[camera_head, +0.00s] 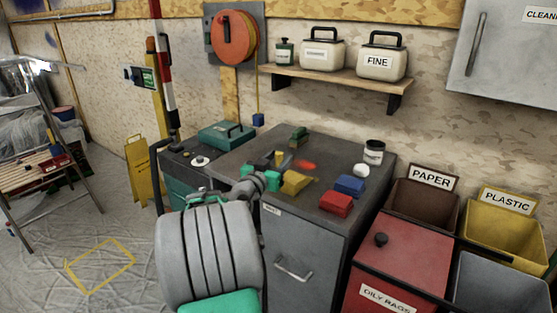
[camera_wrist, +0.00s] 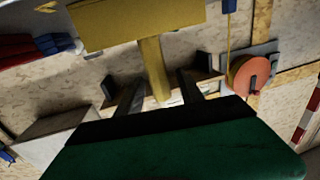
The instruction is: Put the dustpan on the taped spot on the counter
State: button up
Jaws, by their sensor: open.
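A yellow pan-like thing with a narrow handle, which looks like the dustpan (camera_wrist: 140,25), fills the upper middle of the wrist view. Its handle reaches down between my two dark fingers. My gripper (camera_wrist: 158,92) is open around the handle, and no firm grip shows. In the head view, a yellow piece (camera_head: 295,182) shows on or just above the grey counter (camera_head: 335,150), beside my gripper (camera_head: 277,176); my arm hides part of this area.
Red (camera_head: 335,204) and blue (camera_head: 349,185) blocks, a jar (camera_head: 374,152) and a green item (camera_head: 298,136) crowd the counter. Labelled bins (camera_head: 425,203) stand right. A shelf (camera_head: 325,78) hangs behind. A yellow tape outline (camera_head: 100,265) marks the open floor at left.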

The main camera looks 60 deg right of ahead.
jog(key=shift+r, duration=0.2)
jog(key=a+b, duration=0.1)
jog(key=a, duration=1.1)
jog(key=w+a+f+n+t+y, duration=0.2)
jog(key=w+a+f+n+y, duration=0.35)
jog(key=a, duration=0.65)
jog(key=w+a+f+n+t+y, duration=0.3)
jog(key=w+a+f+y, duration=0.3)
jog(key=a+f, duration=0.4)
jog(key=s+a+f+n+g+y, duration=0.1)
jog(key=s+a+n+y, duration=0.1)
jog(key=a, duration=0.5)
jog(key=s+a+n+g+y, duration=0.1)
jog(key=a+n, duration=0.3)
jog(key=a, duration=0.4)
jog(key=s+a+f+n+y, duration=0.1)
jog(key=s+a+n+y, duration=0.2)
jog(key=a, duration=0.4)
jog(key=shift+s+a+f+n+g, duration=0.3)
jog(key=shift+s+f+n+g, duration=0.1)
jog(key=shift+s, duration=0.1)
